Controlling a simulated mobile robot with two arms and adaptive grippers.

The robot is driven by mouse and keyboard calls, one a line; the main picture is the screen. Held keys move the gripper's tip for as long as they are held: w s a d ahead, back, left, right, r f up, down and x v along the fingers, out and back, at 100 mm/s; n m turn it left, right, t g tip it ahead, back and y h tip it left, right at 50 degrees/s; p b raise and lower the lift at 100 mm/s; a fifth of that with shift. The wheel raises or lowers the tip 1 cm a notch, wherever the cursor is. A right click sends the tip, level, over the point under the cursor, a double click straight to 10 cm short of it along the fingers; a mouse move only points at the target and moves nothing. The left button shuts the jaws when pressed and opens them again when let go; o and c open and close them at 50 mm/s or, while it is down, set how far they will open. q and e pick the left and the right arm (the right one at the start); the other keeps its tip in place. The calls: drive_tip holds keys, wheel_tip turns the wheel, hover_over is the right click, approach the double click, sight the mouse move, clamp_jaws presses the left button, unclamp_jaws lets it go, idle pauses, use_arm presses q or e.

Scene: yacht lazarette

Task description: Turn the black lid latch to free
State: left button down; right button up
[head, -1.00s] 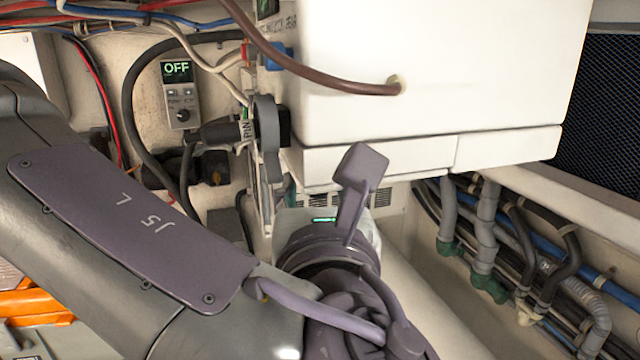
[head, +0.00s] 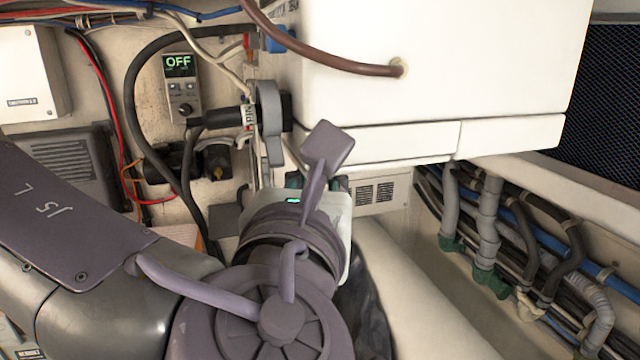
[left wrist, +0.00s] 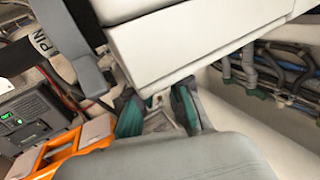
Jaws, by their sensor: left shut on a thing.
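My left gripper (left wrist: 158,98) shows in the left wrist view, with green-padded fingers on both sides of a narrow gap below the white box's lower edge. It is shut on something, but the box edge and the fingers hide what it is. I cannot make out the black lid latch for certain in either view. My right gripper is not in view.
The white box (head: 430,70) overhangs the work spot. A grey lever (head: 269,122) stands at its left, by a black plug marked PIN. A controller (head: 180,88) reads OFF. Pipes and cables (head: 490,225) line the right wall. An orange item (left wrist: 62,148) lies lower left.

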use_arm(q)
drive_tip(key=m+h, duration=0.1)
drive_tip(key=h, duration=0.1)
drive_tip(key=shift+w+a+f+m+g+h+b, duration=0.1)
drive_tip(key=shift+a+m+g+h+b, duration=0.05)
drive_tip(key=shift+m+g+h+b, duration=0.2)
drive_tip(key=shift+m+g+h, duration=0.45)
drive_tip(key=shift+m+h, duration=0.5)
drive_tip(key=shift+h, duration=0.3)
drive_tip(key=m+g+h+p, duration=0.1)
drive_tip(key=m+g+h, duration=0.1)
drive_tip(key=h, duration=0.1)
drive_tip(key=m+g+h+p, duration=0.1)
drive_tip(key=m+g+h, duration=0.2)
drive_tip(key=shift+w+r+h, duration=0.1)
drive_tip(key=shift+r+h, duration=0.1)
drive_tip(key=shift+h, duration=0.1)
drive_tip(key=shift+f+m+g+h, duration=0.1)
drive_tip(key=shift+m+g+h, duration=0.55)
drive_tip(key=shift+m+g, duration=0.55)
drive_tip(key=shift+m+g+h, duration=0.65)
drive_tip(key=shift+m+g, duration=0.15)
drive_tip(key=shift+g, duration=0.7)
drive_tip(key=shift+f+g, duration=0.1)
drive_tip(key=shift+g, duration=0.2)
drive_tip(key=c, duration=1.2)
unclamp_jaws()
drive_tip(key=shift+o, duration=0.7)
drive_tip(key=shift+d, duration=0.25)
